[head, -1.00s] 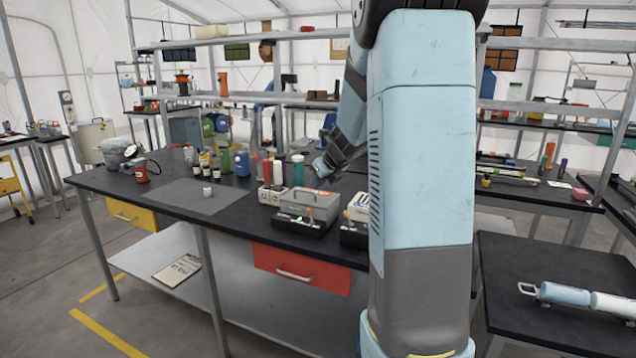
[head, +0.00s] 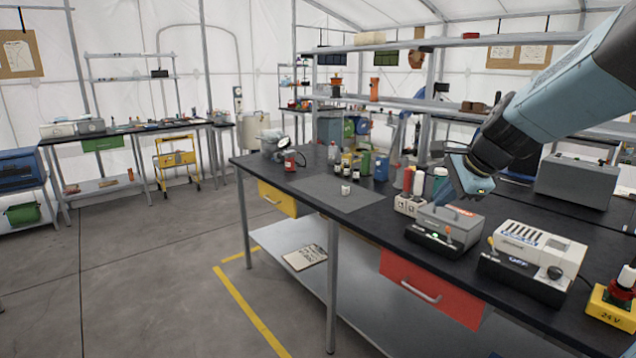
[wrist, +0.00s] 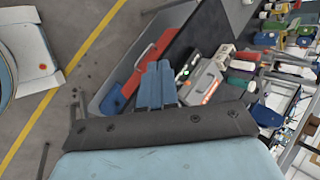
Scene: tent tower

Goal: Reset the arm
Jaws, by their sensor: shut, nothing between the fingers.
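My arm comes in from the upper right of the head view. My gripper (head: 466,192) hangs over the bench, above and around the grey metal case in that view, and holds nothing. In the wrist view my gripper's blue fingers (wrist: 157,85) are together, with the red drawer and the grey case beyond them. The exact gap between the fingertips and the case cannot be told.
The black bench (head: 300,182) carries a grey case (head: 449,226), a white device (head: 538,247), a small white cup (head: 345,190) and several bottles. A red drawer (head: 430,287) and a yellow drawer (head: 277,198) sit under its front edge. The floor at left (head: 150,270) is clear.

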